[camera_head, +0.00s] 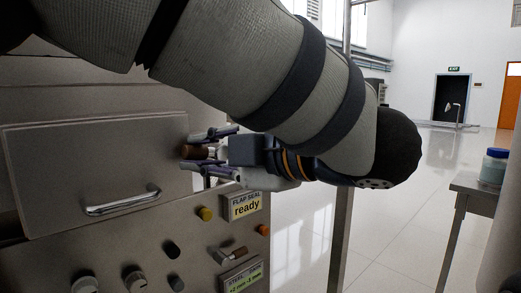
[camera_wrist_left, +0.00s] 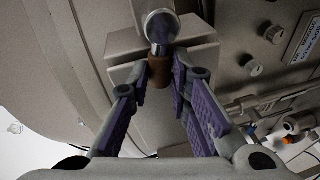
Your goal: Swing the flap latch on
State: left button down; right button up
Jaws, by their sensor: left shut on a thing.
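The flap (camera_head: 75,165) is a flat metal panel with a bar handle (camera_head: 122,200) on the front of the machine, and it looks closed. The flap latch (camera_head: 192,152) has a brown grip beside the flap's right edge. My left gripper (camera_head: 205,152) comes in from the right side of the latch. In the left wrist view the brown grip of the latch (camera_wrist_left: 160,70) sits between the purple finger pads (camera_wrist_left: 160,78), and the gripper is shut on it. The fingers partly hide the latch in the head view. My right gripper is out of view.
Below the flap a panel carries a "FLAP SEAL ready" sign (camera_head: 246,206), a yellow button (camera_head: 206,214), a small lever (camera_head: 233,254), knobs (camera_head: 134,278) and a green display (camera_head: 243,279). A side table (camera_head: 478,187) with a blue-lidded jar (camera_head: 494,166) stands right. Open floor lies between.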

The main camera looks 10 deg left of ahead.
pick_arm(q)
jog(key=c, duration=1.5)
grip_release()
jog(key=shift+a, duration=0.1)
notch_tip(320, 180, up, 10)
